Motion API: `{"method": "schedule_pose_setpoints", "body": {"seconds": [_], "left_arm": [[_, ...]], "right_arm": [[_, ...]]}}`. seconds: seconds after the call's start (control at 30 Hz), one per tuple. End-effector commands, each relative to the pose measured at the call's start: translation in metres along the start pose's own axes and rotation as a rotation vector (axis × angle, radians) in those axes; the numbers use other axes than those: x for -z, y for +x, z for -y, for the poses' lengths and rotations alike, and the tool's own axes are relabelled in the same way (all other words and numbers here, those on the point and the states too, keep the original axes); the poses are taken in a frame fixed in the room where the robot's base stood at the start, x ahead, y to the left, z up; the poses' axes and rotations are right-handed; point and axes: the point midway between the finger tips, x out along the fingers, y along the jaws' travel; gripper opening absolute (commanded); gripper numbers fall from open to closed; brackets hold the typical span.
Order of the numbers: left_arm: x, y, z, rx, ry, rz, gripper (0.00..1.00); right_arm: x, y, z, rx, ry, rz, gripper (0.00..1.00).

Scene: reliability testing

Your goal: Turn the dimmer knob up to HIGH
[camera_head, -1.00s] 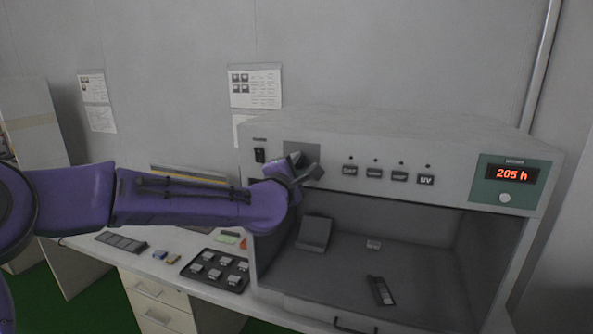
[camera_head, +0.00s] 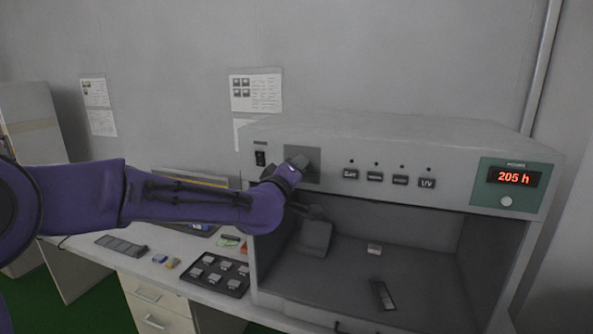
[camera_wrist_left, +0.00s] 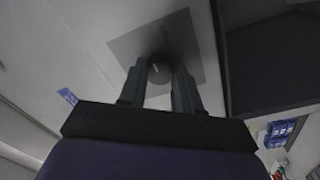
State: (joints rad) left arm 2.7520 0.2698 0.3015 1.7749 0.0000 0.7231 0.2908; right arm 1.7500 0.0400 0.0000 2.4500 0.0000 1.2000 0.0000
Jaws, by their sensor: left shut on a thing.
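The dimmer knob shows in the left wrist view as a dark round knob (camera_wrist_left: 160,70) with a pale pointer line, on a grey square plate (camera_wrist_left: 185,45). In the head view the plate (camera_head: 312,170) is on the cabinet's front panel, and the knob itself is hidden by my left gripper. My left gripper (camera_wrist_left: 162,85) is shut on the knob, one finger on each side of it. In the head view the left gripper (camera_head: 297,164) is at the panel, with its purple arm coming from the left. My right gripper is not in view.
The cabinet (camera_head: 400,130) has a black switch (camera_head: 260,158) left of the plate, several buttons (camera_head: 375,177) to the right and a red 205 h display (camera_head: 514,177). Below is an open chamber holding a small dark device (camera_head: 382,294). A black tray (camera_head: 215,274) lies on the desk.

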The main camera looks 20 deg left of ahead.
Motion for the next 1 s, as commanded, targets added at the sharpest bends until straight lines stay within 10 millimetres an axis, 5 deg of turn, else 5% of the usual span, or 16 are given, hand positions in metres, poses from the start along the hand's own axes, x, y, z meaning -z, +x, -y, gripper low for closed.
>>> {"method": "schedule_pose_setpoints", "body": {"seconds": [0.5, 1.0], "left_arm": [[-0.0012, -0.0002, 0.0007, -0.002, 0.414, 0.026, 0.02], [-0.0015, -0.0003, 0.0011, -0.003, 0.552, 0.036, 0.02]], "right_arm": [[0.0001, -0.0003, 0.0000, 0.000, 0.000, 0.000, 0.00], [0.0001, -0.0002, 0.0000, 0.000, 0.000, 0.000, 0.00]]}}
